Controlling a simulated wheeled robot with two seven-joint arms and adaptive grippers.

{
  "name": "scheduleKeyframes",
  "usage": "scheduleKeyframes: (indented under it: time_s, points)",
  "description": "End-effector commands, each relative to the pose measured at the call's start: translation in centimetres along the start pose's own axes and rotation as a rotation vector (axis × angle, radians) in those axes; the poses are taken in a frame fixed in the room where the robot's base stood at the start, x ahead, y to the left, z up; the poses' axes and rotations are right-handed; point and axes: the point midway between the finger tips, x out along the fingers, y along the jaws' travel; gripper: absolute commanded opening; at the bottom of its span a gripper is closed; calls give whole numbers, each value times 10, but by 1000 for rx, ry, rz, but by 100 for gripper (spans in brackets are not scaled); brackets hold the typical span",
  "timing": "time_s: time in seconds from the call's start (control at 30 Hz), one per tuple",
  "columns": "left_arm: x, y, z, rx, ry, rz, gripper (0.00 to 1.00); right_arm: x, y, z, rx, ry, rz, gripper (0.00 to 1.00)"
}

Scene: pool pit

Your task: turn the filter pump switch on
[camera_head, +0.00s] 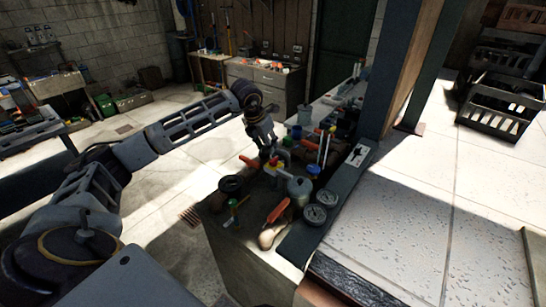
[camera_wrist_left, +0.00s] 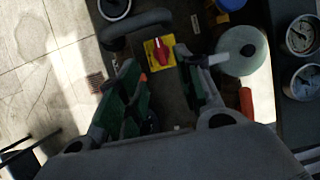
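The filter pump switch shows in the left wrist view as a red rotary knob (camera_wrist_left: 158,52) on a yellow square plate. My left gripper (camera_wrist_left: 158,76) is open, with its two green-padded fingers apart and the knob beyond them, roughly between the tips. I see no contact with the knob. In the head view my left gripper (camera_head: 268,150) points down over the cluttered bench top. The switch is small and partly hidden by the gripper there. My right gripper is not in view.
A grey rounded canister (camera_wrist_left: 241,50) stands close to the right finger in the left wrist view. Two round gauges (camera_head: 320,205) lie at the bench's right side. An orange-handled tool (camera_head: 277,211) and a black ring (camera_head: 231,185) lie nearby. Open tiled floor is on the left.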

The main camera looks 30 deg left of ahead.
Motion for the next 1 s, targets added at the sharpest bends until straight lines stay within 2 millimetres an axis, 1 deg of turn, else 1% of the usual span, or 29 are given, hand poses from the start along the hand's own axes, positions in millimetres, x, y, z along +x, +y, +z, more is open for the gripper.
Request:
scheduleKeyframes:
  time_s: [0.03, 0.3, 0.6, 0.8, 1.0]
  points:
    - [6, 0, 0, 0, 4, -1, 36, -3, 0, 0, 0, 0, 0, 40]
    - [42, 0, -1, -1, 3, -1, 36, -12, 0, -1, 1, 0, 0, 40]
    - [78, 0, 0, -1, 2, -2, 36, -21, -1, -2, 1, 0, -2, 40]
    - [92, 0, 0, -1, 0, -1, 36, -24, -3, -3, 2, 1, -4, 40]
    - [96, 0, 0, -1, 0, 0, 36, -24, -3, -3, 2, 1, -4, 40]
